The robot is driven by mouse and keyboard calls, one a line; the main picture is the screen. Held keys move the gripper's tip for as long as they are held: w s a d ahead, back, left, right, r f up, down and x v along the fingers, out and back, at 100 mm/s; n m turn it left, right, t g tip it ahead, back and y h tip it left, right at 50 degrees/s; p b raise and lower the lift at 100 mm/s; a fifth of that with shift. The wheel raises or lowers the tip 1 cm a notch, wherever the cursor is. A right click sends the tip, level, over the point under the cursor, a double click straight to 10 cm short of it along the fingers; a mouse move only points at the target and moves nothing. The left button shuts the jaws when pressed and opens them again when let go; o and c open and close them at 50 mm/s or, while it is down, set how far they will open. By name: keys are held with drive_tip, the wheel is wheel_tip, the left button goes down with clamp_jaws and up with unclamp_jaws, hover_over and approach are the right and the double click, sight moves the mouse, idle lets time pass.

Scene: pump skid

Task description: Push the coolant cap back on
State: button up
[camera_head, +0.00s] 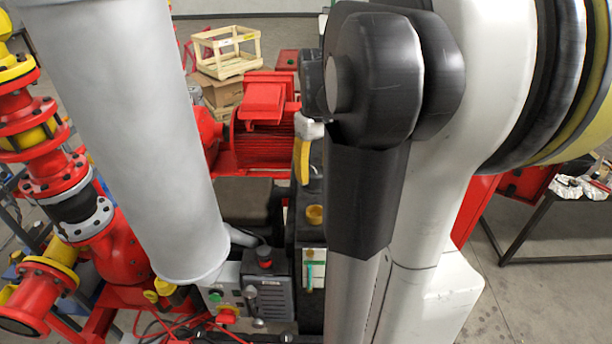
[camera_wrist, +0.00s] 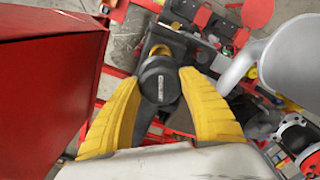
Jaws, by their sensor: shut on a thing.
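The coolant cap is a dark grey round piece with a small pale label, seen in the wrist view (camera_wrist: 158,82). My gripper (camera_wrist: 158,84) has its two yellow fingers closed on either side of it. In the head view my gripper (camera_head: 303,160) shows as one yellow finger beside my dark arm link; I cannot make out the cap clearly there. A yellow ring-like opening, seemingly the filler neck (camera_head: 315,214), stands on a dark, narrow tank (camera_head: 311,235) below the gripper. A yellow ring (camera_wrist: 160,50) also shows just beyond the cap in the wrist view. The cap appears apart from the neck.
A red motor (camera_head: 264,135) stands behind left. A grey control box (camera_head: 262,290) with buttons sits in front of it. A large grey cylinder (camera_head: 130,130) and red pipework (camera_head: 60,170) fill the left. In the wrist view a red panel (camera_wrist: 45,85) is close on the left.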

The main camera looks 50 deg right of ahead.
sight(317, 190)
drive_tip(key=shift+d+r, duration=0.1)
drive_tip(key=shift+r, duration=0.05)
drive_tip(key=shift+s+a, duration=0.5)
drive_tip(key=shift+s, duration=0.1)
drive_tip(key=shift+f+b, duration=0.3)
drive_tip(key=shift+b, duration=0.1)
drive_tip(key=f, duration=0.1)
drive_tip(key=b, duration=0.1)
drive_tip(key=f, duration=0.1)
drive_tip(key=shift+w+d+f+b, duration=0.2)
drive_tip(key=shift+w+f+b, duration=0.05)
drive_tip(key=shift+f+b, duration=0.05)
wheel_tip(317, 190, down, 2)
drive_tip(key=shift+s+a+f+b, duration=0.15)
drive_tip(key=shift+b, duration=0.65)
drive_tip(key=shift+r, duration=0.2)
drive_tip(key=shift+f+b, duration=1.45)
drive_tip(key=shift+f, duration=0.3)
